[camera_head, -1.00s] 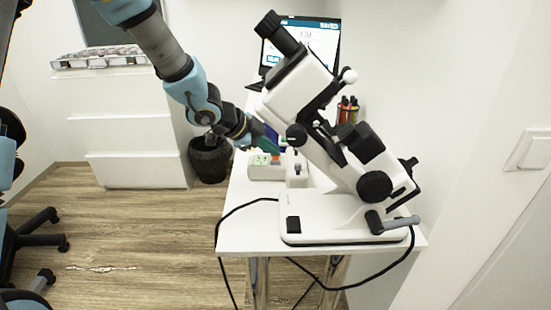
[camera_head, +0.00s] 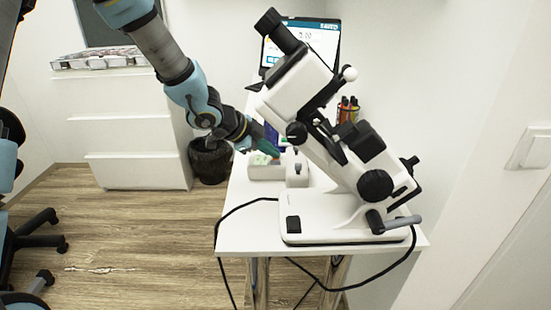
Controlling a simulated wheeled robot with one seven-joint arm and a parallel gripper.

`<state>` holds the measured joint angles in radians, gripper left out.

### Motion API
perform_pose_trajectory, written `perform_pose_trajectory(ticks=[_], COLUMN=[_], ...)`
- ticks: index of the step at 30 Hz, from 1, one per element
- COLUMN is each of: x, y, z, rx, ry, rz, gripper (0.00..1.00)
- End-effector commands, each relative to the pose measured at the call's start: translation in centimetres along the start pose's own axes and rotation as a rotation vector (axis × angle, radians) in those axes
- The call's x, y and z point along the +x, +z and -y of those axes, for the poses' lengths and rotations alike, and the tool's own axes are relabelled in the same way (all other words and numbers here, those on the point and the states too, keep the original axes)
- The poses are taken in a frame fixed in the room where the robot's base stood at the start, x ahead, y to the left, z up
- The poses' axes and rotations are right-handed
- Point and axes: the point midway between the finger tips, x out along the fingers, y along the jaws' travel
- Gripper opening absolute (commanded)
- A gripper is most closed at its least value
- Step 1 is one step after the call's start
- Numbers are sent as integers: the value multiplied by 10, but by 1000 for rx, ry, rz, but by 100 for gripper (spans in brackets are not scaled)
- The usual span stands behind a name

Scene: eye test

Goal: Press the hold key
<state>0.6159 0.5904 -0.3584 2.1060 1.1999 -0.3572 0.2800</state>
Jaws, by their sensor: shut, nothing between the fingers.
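A small pale key box (camera_head: 264,171) lies on the white table, left of the large microscope-like instrument. My gripper (camera_head: 273,153) is shut and empty, with its green fingertips right over the key box. The fingers cover most of the keys, and a bit of green key top shows below them. I cannot make out the hold key or tell whether the fingertips touch a key.
The white instrument (camera_head: 325,215) fills the table's (camera_head: 250,233) right side, close to my gripper. A laptop (camera_head: 307,45) and a pen holder (camera_head: 347,110) stand behind. A black bin (camera_head: 209,160) and white drawers (camera_head: 130,130) are left.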

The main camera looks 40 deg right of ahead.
Motion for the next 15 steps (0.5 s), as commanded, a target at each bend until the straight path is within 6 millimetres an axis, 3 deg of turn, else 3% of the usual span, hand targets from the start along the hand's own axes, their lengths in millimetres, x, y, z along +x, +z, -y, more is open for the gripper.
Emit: perform_pose_trajectory(ticks=[15], x=[-11], y=[-8], z=[8], rx=[0], ry=[1], rz=[0], gripper=[0])
